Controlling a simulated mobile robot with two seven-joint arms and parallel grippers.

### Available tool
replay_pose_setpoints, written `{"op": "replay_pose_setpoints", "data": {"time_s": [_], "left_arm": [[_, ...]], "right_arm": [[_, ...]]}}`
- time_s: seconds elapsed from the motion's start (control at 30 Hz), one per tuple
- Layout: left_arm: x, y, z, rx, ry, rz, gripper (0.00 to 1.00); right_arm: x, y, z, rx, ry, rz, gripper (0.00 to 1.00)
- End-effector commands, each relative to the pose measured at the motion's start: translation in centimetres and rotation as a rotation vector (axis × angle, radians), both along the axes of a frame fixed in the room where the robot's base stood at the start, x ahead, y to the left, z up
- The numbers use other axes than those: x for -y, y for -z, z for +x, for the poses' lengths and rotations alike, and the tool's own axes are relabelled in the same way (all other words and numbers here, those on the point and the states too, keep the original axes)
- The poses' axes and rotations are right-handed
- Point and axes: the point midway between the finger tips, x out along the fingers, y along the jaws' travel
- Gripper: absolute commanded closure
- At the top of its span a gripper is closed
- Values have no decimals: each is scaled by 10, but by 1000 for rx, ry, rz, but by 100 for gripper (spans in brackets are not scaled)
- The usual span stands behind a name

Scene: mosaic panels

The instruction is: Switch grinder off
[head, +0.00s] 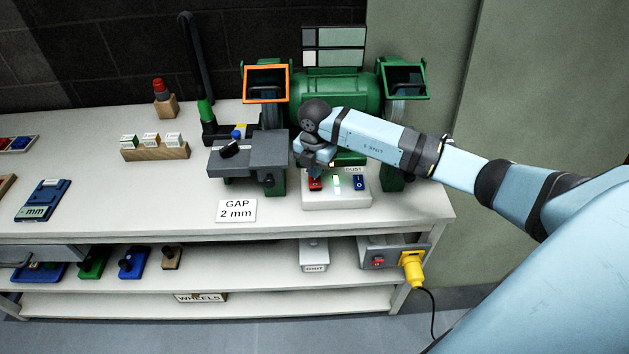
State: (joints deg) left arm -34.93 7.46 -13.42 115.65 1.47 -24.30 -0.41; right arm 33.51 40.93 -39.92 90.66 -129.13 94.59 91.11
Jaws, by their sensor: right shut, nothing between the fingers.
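The green bench grinder (335,90) stands at the back of the white bench, with a framed guard on each side. In front of it a pale switch box (345,199) carries a red switch (315,183), a green-lit part (337,183) and a blue switch (359,183) under a DUST label. My right gripper (314,172) is shut and empty, pointing down right over the red switch. I cannot tell whether it touches the switch. My arm hides part of the grinder's lower body. My left gripper is not in view.
A grey tool rest (248,152) stands left of the switch box, with a GAP 2 mm card (236,210) in front. Below, a grey socket box (381,257) holds a yellow plug (412,268).

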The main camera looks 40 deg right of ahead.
Motion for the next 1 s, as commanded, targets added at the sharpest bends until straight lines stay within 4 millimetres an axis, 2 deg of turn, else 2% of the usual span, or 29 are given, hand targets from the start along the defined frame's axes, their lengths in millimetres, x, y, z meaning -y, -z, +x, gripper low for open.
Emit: {"op": "replay_pose_setpoints", "data": {"time_s": [1.0], "left_arm": [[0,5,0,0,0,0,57]], "right_arm": [[0,9,0,0,0,0,100]]}}
